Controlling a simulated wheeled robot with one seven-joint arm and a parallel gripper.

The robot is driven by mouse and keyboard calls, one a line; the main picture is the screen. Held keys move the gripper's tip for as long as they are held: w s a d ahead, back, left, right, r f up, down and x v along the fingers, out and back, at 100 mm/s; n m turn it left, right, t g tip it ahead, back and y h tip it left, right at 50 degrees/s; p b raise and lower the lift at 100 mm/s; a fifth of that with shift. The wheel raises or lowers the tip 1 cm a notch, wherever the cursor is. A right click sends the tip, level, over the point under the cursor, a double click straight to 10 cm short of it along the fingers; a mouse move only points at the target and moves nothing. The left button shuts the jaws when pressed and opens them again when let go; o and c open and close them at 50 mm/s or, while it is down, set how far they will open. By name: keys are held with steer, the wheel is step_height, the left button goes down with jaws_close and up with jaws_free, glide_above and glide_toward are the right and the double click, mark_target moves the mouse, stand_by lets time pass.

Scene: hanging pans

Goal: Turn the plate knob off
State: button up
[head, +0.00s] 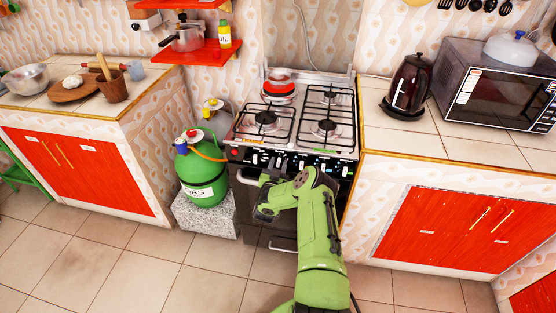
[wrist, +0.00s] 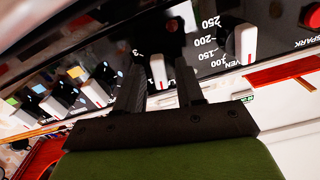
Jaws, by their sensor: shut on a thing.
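The stove (head: 262,143) stands in the middle of the head view, with a row of knobs along its dark front panel. A red-orange hot plate (head: 279,87) lies at its back left. My gripper (wrist: 158,85) is at the panel, with its two dark fingers on either side of a white knob (wrist: 157,72) bearing a red mark, and shut on it. In the head view my arm covers part of the stove's front, and the fingertips and held knob cannot be made out.
Several other white knobs (wrist: 95,92) stand left of my fingers, and one oven knob (wrist: 245,44) stands right. A green gas bottle (head: 202,172) is left of the stove. A kettle (head: 410,85) and microwave (head: 500,90) sit on the right counter.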

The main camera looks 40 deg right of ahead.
steer(key=shift+n+p, duration=0.7)
steer(key=shift+n, duration=0.4)
steer(key=o, duration=1)
steer(key=p+v, duration=0.9)
steer(key=v, duration=0.6)
steer(key=shift+s+a, duration=0.2)
steer(key=shift+a, duration=0.1)
